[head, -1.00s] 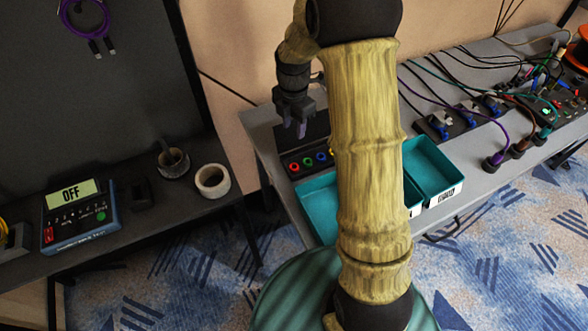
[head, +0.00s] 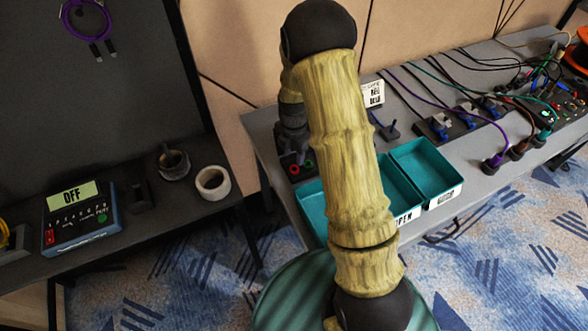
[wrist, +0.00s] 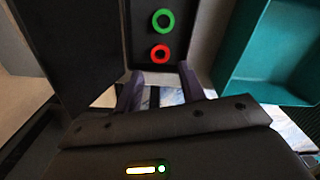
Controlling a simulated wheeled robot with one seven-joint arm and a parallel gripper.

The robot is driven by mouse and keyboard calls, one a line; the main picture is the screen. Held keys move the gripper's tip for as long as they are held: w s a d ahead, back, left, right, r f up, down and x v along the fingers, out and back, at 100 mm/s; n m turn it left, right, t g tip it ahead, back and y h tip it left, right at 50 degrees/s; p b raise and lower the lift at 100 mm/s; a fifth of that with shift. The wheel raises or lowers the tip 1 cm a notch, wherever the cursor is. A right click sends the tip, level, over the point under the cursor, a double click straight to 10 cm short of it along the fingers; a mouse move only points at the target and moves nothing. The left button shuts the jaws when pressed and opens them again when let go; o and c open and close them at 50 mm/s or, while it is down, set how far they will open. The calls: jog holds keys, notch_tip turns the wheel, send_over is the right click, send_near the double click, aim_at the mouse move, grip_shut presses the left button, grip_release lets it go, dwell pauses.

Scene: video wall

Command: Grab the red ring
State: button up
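The red ring (wrist: 160,53) sits on a black panel (wrist: 143,38) in the wrist view, just beyond my fingertips. It also shows small at the panel's left end in the head view (head: 294,169). A green ring (wrist: 163,20) sits beyond it, on its right in the head view (head: 308,164). My gripper (wrist: 160,80) is open, its two dark fingers apart with nothing between them. The red ring lines up with the gap and is not between the fingers. In the head view my arm hides much of the panel.
Teal bins (head: 461,193) stand right of the panel on the grey table (head: 480,183). Cables and plugs (head: 466,112) crowd its right side. A dark shelf at left holds a blue device (head: 83,222) reading OFF, and a white tape roll (head: 213,181).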

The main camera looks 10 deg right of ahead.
aim_at(295, 165)
jog(key=shift+f, duration=0.55)
jog(key=shift+w+d+f+p, duration=0.15)
jog(key=shift+f+p, duration=0.3)
jog(key=shift+f, duration=2.15)
jog(key=shift+c, duration=0.4)
jog(key=c, duration=0.6)
